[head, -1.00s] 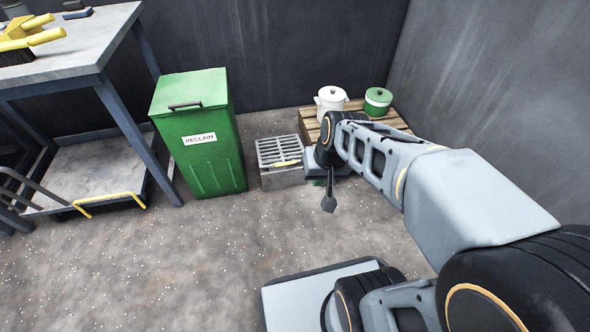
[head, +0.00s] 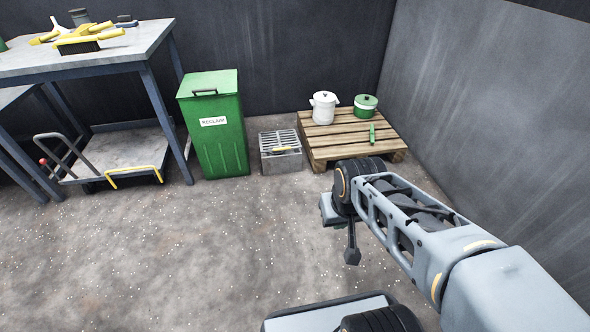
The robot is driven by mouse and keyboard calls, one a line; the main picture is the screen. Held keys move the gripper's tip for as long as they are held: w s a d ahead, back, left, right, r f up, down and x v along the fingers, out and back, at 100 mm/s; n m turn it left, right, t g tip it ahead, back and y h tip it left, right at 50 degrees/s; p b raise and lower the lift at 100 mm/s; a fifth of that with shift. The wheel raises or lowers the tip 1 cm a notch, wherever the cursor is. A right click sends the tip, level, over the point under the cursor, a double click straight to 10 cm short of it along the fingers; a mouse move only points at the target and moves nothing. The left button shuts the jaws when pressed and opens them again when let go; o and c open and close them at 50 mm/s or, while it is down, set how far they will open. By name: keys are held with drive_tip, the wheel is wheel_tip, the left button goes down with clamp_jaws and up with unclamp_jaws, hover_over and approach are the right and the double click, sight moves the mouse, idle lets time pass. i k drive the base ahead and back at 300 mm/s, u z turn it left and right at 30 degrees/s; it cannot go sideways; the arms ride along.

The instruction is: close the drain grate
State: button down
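The drain grate (head: 284,137) is a grey slatted panel on top of a low grey block (head: 283,163) on the floor, between the green bin and the wooden pallet. It lies about flat on the block, as far as I can tell at this size. A small yellow handle (head: 284,149) sits near its front edge. My arm reaches in from the lower right. My gripper (head: 353,257) hangs at the arm's end, in front of and to the right of the grate, well apart from it. Its fingers are too small and end-on to read.
A green bin (head: 217,150) marked RECLAIM stands left of the grate. A wooden pallet (head: 325,143) at right carries a white pot (head: 323,109), a green pot (head: 366,106) and a small green item (head: 372,134). A workbench (head: 110,50) and a cart (head: 120,158) stand left. Floor in front is clear.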

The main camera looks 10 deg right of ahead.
sight(281, 146)
drive_tip(key=u, duration=1)
drive_tip(key=i, duration=1.05)
drive_tip(key=z, duration=0.6)
drive_tip(key=i, duration=0.65)
drive_tip(key=z, duration=0.65)
